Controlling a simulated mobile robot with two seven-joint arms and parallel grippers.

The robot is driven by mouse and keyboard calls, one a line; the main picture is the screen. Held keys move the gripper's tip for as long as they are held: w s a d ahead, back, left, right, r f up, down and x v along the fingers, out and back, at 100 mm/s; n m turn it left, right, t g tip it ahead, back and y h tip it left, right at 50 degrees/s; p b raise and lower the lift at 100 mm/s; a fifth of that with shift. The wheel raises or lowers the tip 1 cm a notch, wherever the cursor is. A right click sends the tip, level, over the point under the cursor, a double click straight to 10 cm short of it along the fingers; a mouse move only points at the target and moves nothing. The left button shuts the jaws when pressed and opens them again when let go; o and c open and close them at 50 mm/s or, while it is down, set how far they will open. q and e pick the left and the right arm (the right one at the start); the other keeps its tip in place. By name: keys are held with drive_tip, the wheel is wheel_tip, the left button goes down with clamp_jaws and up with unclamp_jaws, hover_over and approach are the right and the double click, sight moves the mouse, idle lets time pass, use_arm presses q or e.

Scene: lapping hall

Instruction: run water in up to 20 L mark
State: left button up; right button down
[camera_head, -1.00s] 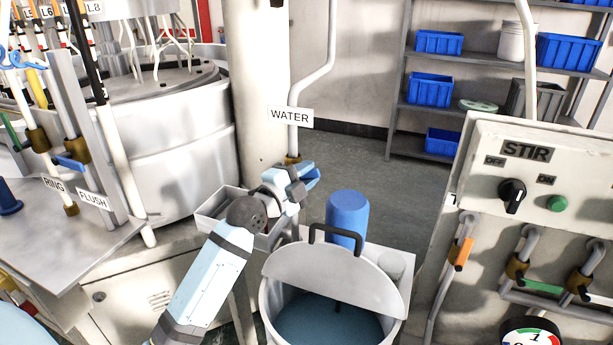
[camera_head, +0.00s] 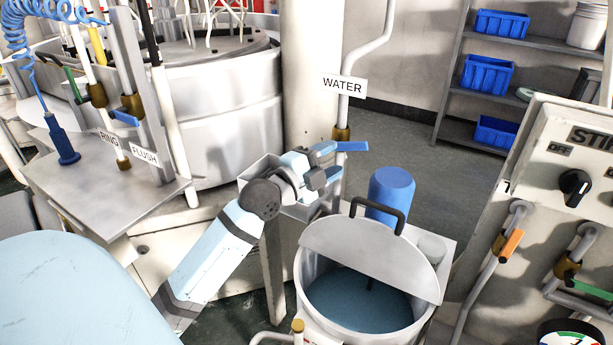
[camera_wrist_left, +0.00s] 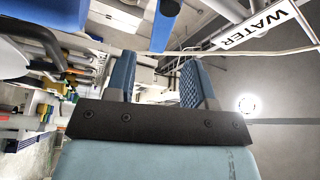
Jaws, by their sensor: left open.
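The tank (camera_head: 310,312) stands at bottom centre, its lid half raised, with teal liquid (camera_head: 360,300) inside. I cannot make out a 20 L mark or a running stream. The WATER label (camera_head: 344,86) hangs on a white pipe with a brass valve (camera_head: 341,133). Its blue handle (camera_head: 352,146) points right, across the pipe. My left gripper (camera_head: 326,165) is open just below and left of the handle and looks empty. In the left wrist view its fingers (camera_wrist_left: 160,82) are apart, with the WATER label (camera_wrist_left: 255,22) beyond. My right gripper is out of view.
A blue canister (camera_head: 390,190) stands behind the tank. A grey STIR panel (camera_head: 545,160) with valves is at the right. A metal table (camera_head: 100,185) with RING and FLUSH valves is at the left. Shelves with blue bins (camera_head: 487,75) stand at the back.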

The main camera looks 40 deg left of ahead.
use_arm(q)
drive_tip(key=s+a+b, duration=0.1)
drive_tip(key=s, duration=0.5)
drive_tip(key=shift+s+f, duration=0.4)
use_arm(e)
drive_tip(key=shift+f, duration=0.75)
